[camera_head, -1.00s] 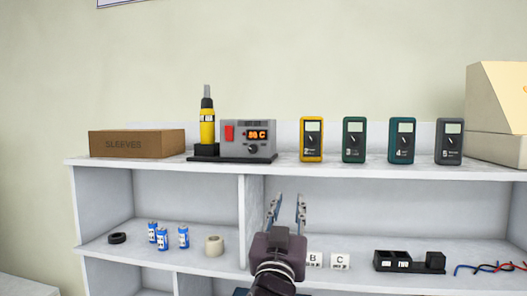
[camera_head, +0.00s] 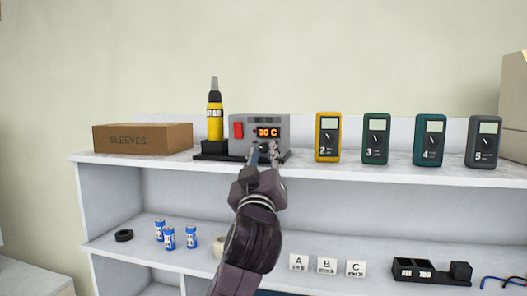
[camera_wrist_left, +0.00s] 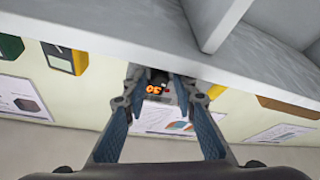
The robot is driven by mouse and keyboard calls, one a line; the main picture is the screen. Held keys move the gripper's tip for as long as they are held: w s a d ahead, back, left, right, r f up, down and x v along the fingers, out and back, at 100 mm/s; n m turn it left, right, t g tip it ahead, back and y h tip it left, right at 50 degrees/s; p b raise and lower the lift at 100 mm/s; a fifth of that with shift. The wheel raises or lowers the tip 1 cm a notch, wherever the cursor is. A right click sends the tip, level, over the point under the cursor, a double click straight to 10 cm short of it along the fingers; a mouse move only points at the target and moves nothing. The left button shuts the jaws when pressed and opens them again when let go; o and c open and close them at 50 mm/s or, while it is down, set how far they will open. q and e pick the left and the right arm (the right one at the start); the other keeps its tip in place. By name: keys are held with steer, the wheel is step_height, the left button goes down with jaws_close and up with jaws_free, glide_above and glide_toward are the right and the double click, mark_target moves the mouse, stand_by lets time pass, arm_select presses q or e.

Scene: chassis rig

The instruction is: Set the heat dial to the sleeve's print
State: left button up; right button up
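The grey heat station (camera_head: 277,125) stands on the top shelf. Its orange display (camera_head: 268,132) appears to read 30 C, with its left end hard to make out; the display also shows upside down in the left wrist view (camera_wrist_left: 155,88). My left gripper (camera_head: 265,152) is in front of the station's lower face, at the dial. Its fingers (camera_wrist_left: 158,78) are apart, with a dark part that looks like the dial between the tips; contact cannot be told. The brown SLEEVES box (camera_head: 142,138) stands to the left. No sleeve print is readable. My right gripper is out of view.
A yellow hot-air tool (camera_head: 215,120) stands just left of the station. Several meters, beginning with yellow meter 2 (camera_head: 328,137), stand to its right. Batteries and lettered blocks (camera_head: 327,265) sit on the lower shelf.

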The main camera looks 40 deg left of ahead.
arm_select(q)
jaws_close()
steer(key=shift+m+t+h, duration=0.3)
steer(key=shift+m, duration=0.1)
steer(key=m+t+h, duration=0.1)
steer(key=m, duration=0.1)
steer(key=m+h, duration=0.1)
steer(key=m, duration=0.2)
steer(key=shift+s+a+t, duration=0.1)
steer(key=shift+a+t, duration=0.1)
steer(key=shift+t, duration=0.2)
steer(key=shift+a+m+t+h+p, duration=0.15)
steer(key=shift+m+h, duration=0.4)
steer(key=shift+m, duration=0.65)
steer(key=shift+d+m+t+h+p, duration=0.1)
steer(key=shift+m+t+h, duration=0.15)
steer(key=shift+m+h, duration=0.65)
steer(key=shift+a+m+t+h+p, duration=0.15)
steer(key=shift+m+t+h, duration=0.1)
steer(key=shift+m, duration=1.25)
jaws_free()
step_height(320, 180, up, 10)
